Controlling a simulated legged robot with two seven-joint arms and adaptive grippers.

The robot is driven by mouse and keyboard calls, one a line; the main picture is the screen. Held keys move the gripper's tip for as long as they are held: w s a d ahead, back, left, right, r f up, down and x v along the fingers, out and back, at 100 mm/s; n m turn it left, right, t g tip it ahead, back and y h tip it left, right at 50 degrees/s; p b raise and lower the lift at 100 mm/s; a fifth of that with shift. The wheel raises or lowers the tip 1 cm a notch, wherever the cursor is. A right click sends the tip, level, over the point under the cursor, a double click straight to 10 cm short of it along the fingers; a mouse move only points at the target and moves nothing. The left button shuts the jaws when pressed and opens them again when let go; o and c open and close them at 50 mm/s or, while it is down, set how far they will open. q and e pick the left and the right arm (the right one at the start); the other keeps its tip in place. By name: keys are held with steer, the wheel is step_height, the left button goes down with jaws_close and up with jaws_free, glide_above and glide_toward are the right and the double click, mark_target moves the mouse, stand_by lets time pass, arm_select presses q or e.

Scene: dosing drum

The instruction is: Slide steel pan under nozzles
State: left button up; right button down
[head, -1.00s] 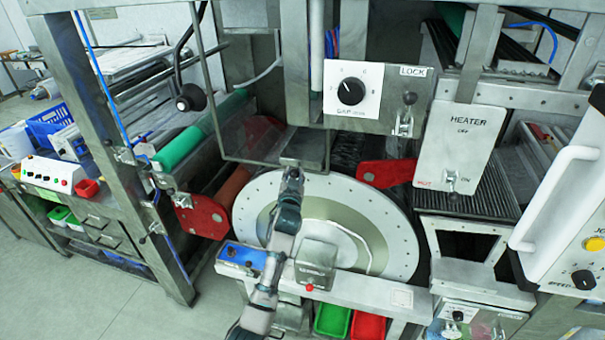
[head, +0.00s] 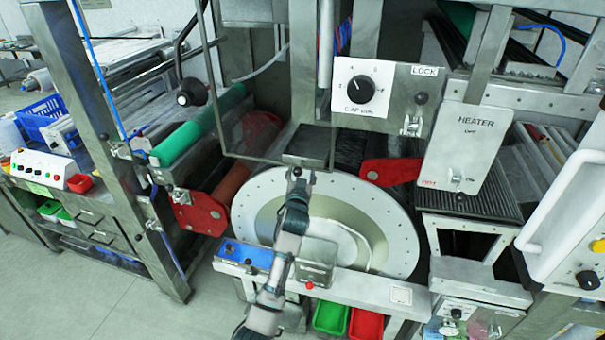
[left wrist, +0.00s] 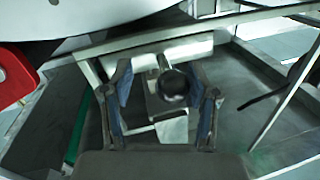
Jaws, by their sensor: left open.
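A grey steel, box-like part (head: 308,145), which may be the steel pan, sits just above the big round drum face (head: 395,225). My left gripper (head: 298,178) is at its near side, in front of the drum. In the left wrist view my left gripper (left wrist: 160,70) is open, with a finger on each side of a dark round knob (left wrist: 173,86) on a steel bracket (left wrist: 172,128). I cannot tell whether the fingers touch it. I cannot make out the nozzles. My right gripper is not in view.
A thin metal frame (head: 217,90) hangs around the steel part. Red guards flank the drum at left (head: 200,213) and right (head: 390,172). A GAP dial panel (head: 375,92) and a HEATER panel (head: 468,150) stand to the right. A shelf with a blue box (head: 247,255) lies below my arm.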

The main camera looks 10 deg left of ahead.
arm_select(q)
steer(key=shift+s+a, duration=0.1)
steer(key=shift+a, duration=0.6)
steer(key=shift+s, duration=0.1)
steer(key=s+d, duration=0.1)
steer(key=s, duration=1)
steer(key=shift+s+d, duration=0.25)
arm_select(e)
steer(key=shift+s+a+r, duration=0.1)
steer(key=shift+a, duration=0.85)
arm_select(q)
steer(key=shift+d+f, duration=0.1)
